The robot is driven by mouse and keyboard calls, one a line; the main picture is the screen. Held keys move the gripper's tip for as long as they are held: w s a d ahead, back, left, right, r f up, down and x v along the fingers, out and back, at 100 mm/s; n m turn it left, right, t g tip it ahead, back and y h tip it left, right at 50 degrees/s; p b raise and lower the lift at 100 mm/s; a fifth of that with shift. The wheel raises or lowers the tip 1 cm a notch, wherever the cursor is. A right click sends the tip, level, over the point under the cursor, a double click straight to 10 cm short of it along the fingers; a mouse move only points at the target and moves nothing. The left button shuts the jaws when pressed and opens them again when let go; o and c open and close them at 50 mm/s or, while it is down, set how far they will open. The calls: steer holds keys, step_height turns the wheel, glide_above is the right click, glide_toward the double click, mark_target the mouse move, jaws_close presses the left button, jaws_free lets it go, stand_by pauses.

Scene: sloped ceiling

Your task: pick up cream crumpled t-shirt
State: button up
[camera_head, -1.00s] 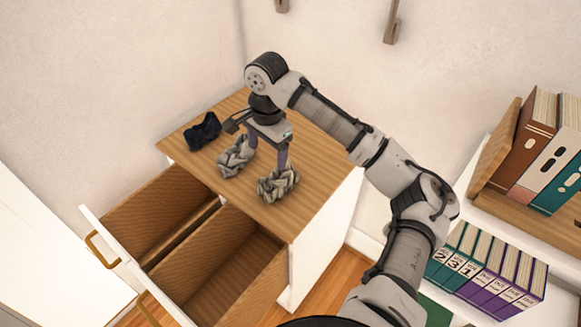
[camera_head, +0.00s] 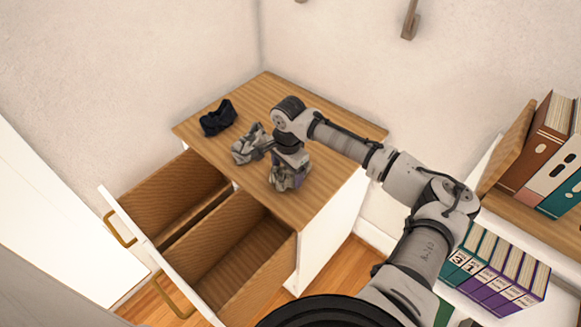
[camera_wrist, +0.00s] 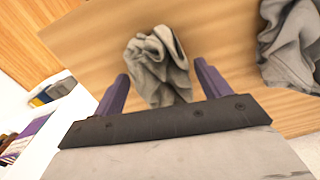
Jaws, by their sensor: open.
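A cream-grey crumpled t-shirt (camera_wrist: 158,62) lies on the wooden top of a drawer cabinet. In the head view the t-shirt (camera_head: 291,180) is partly hidden under my gripper (camera_head: 288,172). In the wrist view my gripper (camera_wrist: 161,76) is open, with one purple finger on each side of the cloth. The fingers are not closed on it, and I cannot tell whether they touch it. A second crumpled cloth, greyer (camera_wrist: 290,45), lies to the right in the wrist view; this grey cloth (camera_head: 246,147) is left of my gripper in the head view.
A dark crumpled cloth (camera_head: 218,118) lies at the left of the cabinet top (camera_head: 262,98). Two drawers below stand open, the nearer drawer (camera_head: 240,262) being empty. Walls close in behind. A shelf with binders (camera_head: 500,270) is at the right.

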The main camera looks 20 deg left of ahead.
steer(key=shift+f, duration=0.8)
steer(key=c, duration=0.8)
steer(key=shift+c, duration=0.2)
